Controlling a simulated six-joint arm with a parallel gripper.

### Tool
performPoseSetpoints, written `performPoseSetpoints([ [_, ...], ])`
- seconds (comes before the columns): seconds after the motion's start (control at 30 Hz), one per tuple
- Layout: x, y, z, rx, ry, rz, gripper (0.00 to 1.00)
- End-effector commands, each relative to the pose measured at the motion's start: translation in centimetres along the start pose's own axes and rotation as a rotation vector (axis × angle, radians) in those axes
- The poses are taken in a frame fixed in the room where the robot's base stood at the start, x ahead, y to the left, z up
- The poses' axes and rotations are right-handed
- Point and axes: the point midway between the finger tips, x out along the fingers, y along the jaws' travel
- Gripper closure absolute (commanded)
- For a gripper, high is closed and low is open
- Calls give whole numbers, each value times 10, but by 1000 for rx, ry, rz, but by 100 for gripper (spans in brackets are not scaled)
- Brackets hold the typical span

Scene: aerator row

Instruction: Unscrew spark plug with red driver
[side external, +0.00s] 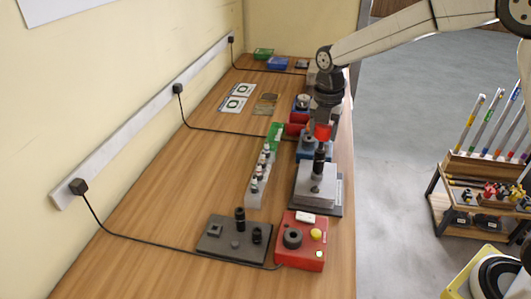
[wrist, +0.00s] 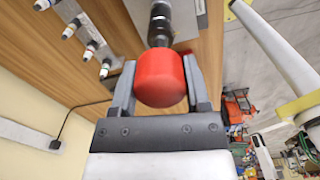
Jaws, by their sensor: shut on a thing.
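The driver's red handle (side external: 323,131) is between the fingers of my gripper (side external: 323,122). In the wrist view my gripper (wrist: 160,66) is shut on the sides of the red handle (wrist: 160,82). The driver's black shaft (side external: 319,160) points down, roughly upright, over a grey metal block (side external: 316,188). The shaft also shows in the wrist view (wrist: 158,32), over the block (wrist: 187,12). I cannot make out a spark plug under the shaft, or whether the tip touches the block. Several white-tipped plugs (side external: 260,173) stand in a pale rack (side external: 255,195) to the left.
A red control box (side external: 302,254) with a knob and yellow button, and a dark plate (side external: 223,242) with black sockets, are at the near end. Blue and red fixtures stand close behind the driver. A cable crosses the bench. The bench's left middle is clear.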

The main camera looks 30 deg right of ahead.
Motion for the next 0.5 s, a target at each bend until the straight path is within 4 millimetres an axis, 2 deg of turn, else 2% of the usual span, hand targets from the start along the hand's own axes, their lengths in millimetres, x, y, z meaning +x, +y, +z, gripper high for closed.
performPoseSetpoints([
  [0.03, 6, -3, -1, -35, 7, -11, 100],
  [0.3, 6, -3, -1, -226, 8, -11, 100],
  [0.5, 6, -3, -1, -268, 8, -10, 100],
])
